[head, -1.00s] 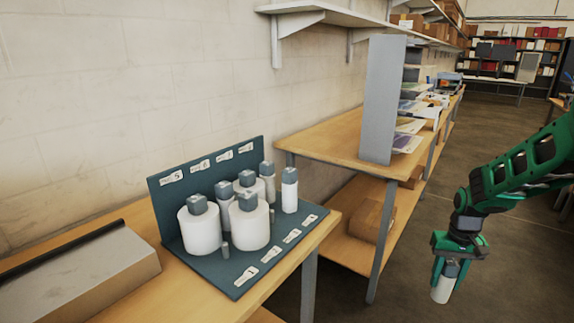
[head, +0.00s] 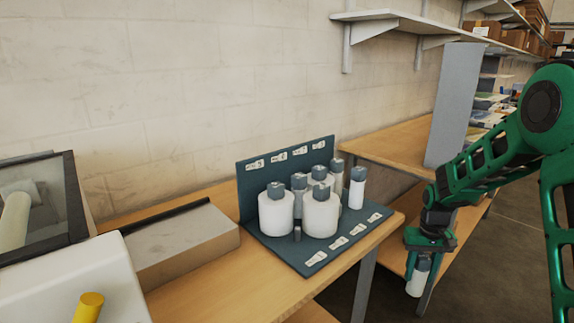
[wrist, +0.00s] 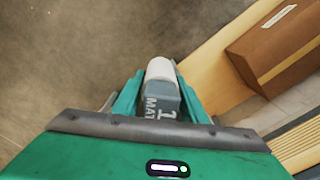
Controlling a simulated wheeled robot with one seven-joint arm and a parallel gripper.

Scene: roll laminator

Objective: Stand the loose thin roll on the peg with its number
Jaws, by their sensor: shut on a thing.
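My gripper (head: 421,256) is shut on the loose thin roll (head: 416,284), a white cylinder with a grey cap, hanging in the air right of the peg rack. In the wrist view the roll (wrist: 160,69) lies between the fingers, its cap toward me with "MAT" and a "1" readable; any further digits are hidden. The dark teal peg rack (head: 296,259) stands on the bench, with number labels on its back panel and base, too small to read surely. It bears thick and thin capped rolls. A short bare peg (head: 297,234) shows at its front.
A grey, flat-topped box (head: 180,240) lies left of the rack. A tall grey panel (head: 452,105) stands on the bench beyond. A cardboard box (wrist: 275,50) shows in the wrist view.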

